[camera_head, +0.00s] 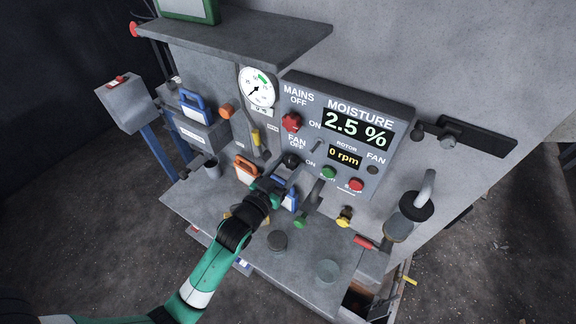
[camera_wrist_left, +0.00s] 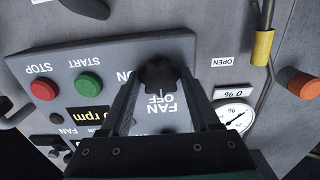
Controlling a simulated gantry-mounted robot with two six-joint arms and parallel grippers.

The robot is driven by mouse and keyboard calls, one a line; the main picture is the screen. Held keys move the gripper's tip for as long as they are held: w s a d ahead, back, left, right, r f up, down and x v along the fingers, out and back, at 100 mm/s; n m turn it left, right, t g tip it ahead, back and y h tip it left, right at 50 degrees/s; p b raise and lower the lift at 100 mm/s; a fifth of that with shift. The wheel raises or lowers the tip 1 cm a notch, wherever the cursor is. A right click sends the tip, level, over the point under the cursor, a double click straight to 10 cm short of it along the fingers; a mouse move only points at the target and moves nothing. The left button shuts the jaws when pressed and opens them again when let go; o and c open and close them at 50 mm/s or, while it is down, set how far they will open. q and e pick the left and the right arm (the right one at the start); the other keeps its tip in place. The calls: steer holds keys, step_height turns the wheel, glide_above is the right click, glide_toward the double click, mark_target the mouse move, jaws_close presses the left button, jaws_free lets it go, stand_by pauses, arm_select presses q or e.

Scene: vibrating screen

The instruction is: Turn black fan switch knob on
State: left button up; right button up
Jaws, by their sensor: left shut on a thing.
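The black fan switch knob (camera_head: 291,160) is on the grey control panel (camera_head: 395,108), below the red mains knob (camera_head: 291,122) and beside the FAN OFF/ON lettering. In the left wrist view the knob (camera_wrist_left: 160,74) sits between the two fingertips of my left gripper (camera_wrist_left: 160,80), in front of the panel (camera_wrist_left: 60,62). My left gripper (camera_head: 284,176) is shut on the knob, reaching it from below left. The display (camera_head: 345,157) reads 0 rpm, and the FAN lamp (camera_head: 372,170) looks dark. The knob's exact pointing direction is hard to tell. My right gripper is out of view.
Green (camera_head: 328,172) and red (camera_head: 356,185) buttons are right of the knob. A round gauge (camera_head: 257,87) and yellow-handled lever (camera_head: 256,138) are to the left. Orange (camera_head: 246,169) and blue (camera_head: 290,199) items stand near the gripper. The grey bench (camera_head: 300,262) lies below.

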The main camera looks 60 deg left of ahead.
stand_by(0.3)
arm_select(q)
steer(key=m+p, duration=0.2)
steer(key=m, duration=0.3)
steer(key=shift+r+m+p, duration=0.15)
steer(key=shift+m+p, duration=0.15)
steer(key=shift+p, duration=0.05)
steer(key=m+p, duration=0.2)
steer(key=m, duration=0.2)
steer(key=shift+m, duration=0.3)
steer(key=m+p, duration=0.1)
steer(key=m, duration=0.2)
steer(key=shift+m+p, duration=0.3)
steer(key=shift+p, duration=0.1)
steer(key=shift+m+p, duration=0.45)
steer(key=shift+m, duration=1.55)
steer(key=o, duration=1.4)
steer(key=shift+c, duration=0.2)
